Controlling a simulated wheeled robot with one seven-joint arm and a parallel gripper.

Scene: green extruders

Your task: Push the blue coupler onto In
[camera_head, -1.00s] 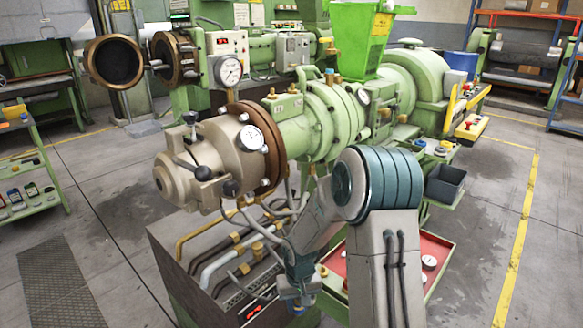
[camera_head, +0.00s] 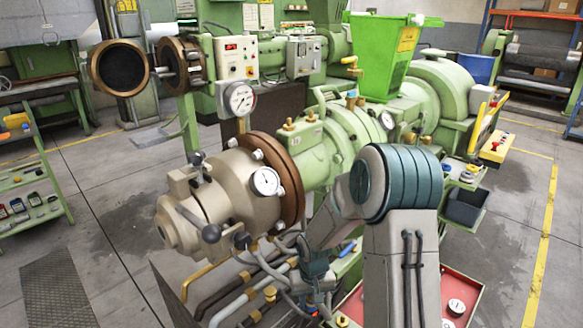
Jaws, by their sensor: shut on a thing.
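My gripper (camera_head: 313,290) points down at the bottom centre, in front of the hoses below the machine's beige head. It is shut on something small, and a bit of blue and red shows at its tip. This fits the blue coupler, but its shape is too small and hidden to tell. My grey forearm and teal wrist cover the area to the right. Several hoses (camera_head: 250,283), white, black and yellow, run down beside the gripper on its left. No port marked In can be read, and I cannot tell whether the coupler touches one.
The green extruder (camera_head: 330,140) with its beige head (camera_head: 225,190) and round gauge (camera_head: 265,181) stands just behind the gripper. A red-lined tray (camera_head: 462,290) with small parts is at the right. A dark bin (camera_head: 466,207) stands behind it. Open floor lies left and far right.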

